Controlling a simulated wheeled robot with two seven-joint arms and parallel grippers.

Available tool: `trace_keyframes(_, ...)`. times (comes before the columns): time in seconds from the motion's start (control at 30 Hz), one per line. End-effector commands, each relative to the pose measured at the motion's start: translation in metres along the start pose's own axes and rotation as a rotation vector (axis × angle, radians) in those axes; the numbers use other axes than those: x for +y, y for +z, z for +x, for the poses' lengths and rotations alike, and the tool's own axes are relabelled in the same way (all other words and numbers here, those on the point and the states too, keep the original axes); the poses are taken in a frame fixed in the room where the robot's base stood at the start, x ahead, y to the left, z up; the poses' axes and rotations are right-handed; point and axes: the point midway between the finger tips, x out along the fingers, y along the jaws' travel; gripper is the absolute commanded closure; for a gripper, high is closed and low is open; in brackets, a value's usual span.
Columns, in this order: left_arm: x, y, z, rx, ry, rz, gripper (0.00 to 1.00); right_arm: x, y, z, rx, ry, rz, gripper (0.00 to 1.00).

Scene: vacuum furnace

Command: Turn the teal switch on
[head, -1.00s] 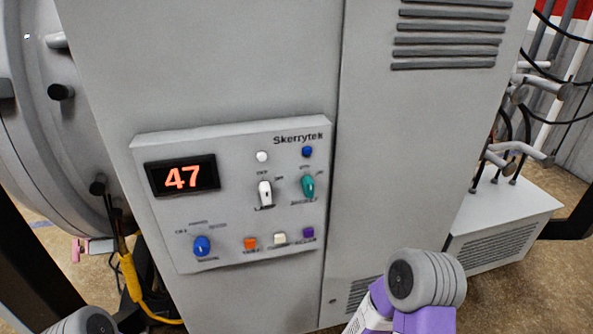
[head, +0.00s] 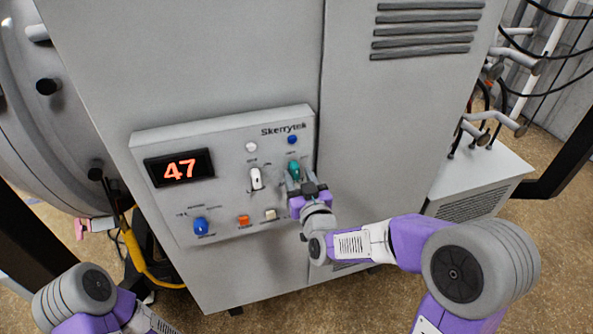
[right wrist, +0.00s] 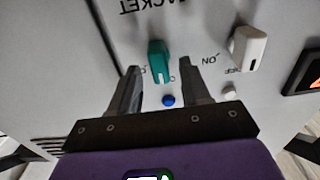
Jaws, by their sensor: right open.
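The teal switch (head: 294,168) is a small knob on the upper right of the grey control panel, below a blue light (head: 292,139). In the right wrist view the teal switch (right wrist: 158,60) lies between and slightly beyond my fingertips, with no clear contact seen. My right gripper (head: 297,181) is open at the panel, just in front of and below the switch; it also shows in the right wrist view (right wrist: 161,70). The gripper partly hides the switch's surroundings in the head view. My left arm shows at the lower left, but its gripper is out of view.
A white switch (head: 256,179) is left of the teal one. Below are a blue knob (head: 201,226), an orange button (head: 244,221) and a cream button (head: 270,214). A display (head: 179,168) reads 47. A yellow cable (head: 140,260) hangs left of the cabinet.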

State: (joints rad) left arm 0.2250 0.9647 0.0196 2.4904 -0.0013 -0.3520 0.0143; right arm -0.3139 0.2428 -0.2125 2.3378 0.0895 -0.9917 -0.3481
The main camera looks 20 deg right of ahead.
Motion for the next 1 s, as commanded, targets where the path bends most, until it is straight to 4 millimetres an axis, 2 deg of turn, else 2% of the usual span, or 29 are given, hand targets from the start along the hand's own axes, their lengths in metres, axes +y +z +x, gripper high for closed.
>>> trace_keyframes(0.2,0.001,0.0,-0.003,0.0,0.0,0.0,1.0,0.0,0.0,0.018,-0.001,0.0,0.001,0.53)
trace_keyframes(0.47,0.001,0.0,-0.003,0.0,0.0,0.0,1.0,0.0,0.0,0.02,-0.001,0.0,0.001,0.53)
trace_keyframes(0.8,0.001,0.0,-0.003,0.0,0.0,0.0,1.0,0.0,0.0,0.02,-0.001,0.0,0.001,1.0)
trace_keyframes(1.0,0.0,0.0,-0.001,0.0,0.0,0.0,1.0,0.0,0.001,0.02,0.0,0.0,0.011,1.0)
